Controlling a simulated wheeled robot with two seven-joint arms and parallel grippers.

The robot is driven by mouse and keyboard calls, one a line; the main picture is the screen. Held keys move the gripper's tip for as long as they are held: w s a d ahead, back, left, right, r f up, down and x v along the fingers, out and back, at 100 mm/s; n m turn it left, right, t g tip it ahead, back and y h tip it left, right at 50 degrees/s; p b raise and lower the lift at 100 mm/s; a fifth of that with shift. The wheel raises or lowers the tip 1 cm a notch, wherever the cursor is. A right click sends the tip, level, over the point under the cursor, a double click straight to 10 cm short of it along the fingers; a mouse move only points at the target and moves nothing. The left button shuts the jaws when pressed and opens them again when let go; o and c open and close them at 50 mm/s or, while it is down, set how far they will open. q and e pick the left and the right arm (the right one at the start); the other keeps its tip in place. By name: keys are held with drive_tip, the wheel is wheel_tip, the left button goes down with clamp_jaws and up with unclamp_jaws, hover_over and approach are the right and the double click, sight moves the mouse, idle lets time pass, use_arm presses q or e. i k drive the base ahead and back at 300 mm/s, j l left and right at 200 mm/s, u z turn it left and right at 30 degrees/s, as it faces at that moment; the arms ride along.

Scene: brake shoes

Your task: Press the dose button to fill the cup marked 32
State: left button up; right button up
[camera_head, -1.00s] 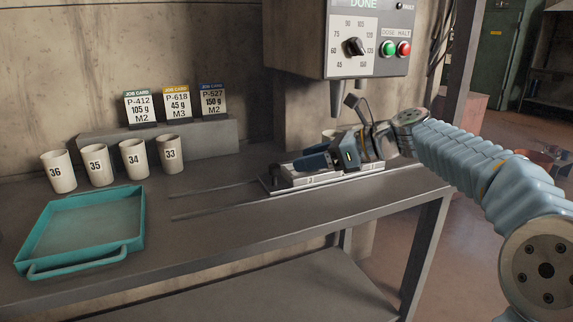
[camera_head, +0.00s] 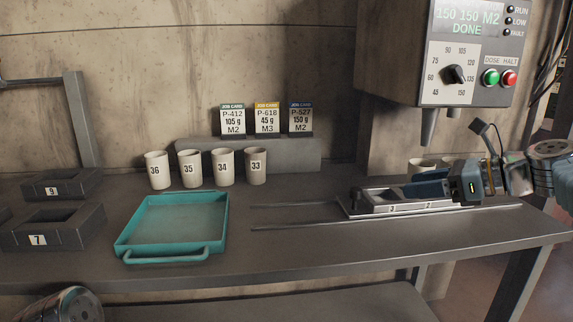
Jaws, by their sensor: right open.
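The dispenser box (camera_head: 470,50) hangs at the upper right; its display (camera_head: 467,20) reads "150 150 M2 DONE". The green button (camera_head: 491,77) under the DOSE label sits left of the red HALT button (camera_head: 510,79). A dark dial knob (camera_head: 455,75) is on the panel. My right gripper (camera_head: 408,189) is open, low over the metal carriage (camera_head: 380,209) on the bench, well below the buttons. Two pale cup rims (camera_head: 421,163) show behind it under the nozzles; their numbers are hidden, so I cannot tell which is 32. My left gripper is out of view.
Cups 36 (camera_head: 157,170), 35 (camera_head: 190,168), 34 (camera_head: 222,167) and 33 (camera_head: 256,166) stand in a row before three job cards (camera_head: 267,118). A teal tray (camera_head: 124,240) and dark numbered bins (camera_head: 70,233) lie left. Rails (camera_head: 290,226) cross the bench.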

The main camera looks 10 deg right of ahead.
sight(492, 78)
drive_tip(key=k+l, duration=0.2)
drive_tip(key=l, duration=0.15)
drive_tip(key=k+l, duration=0.45)
drive_tip(key=l, duration=0.25)
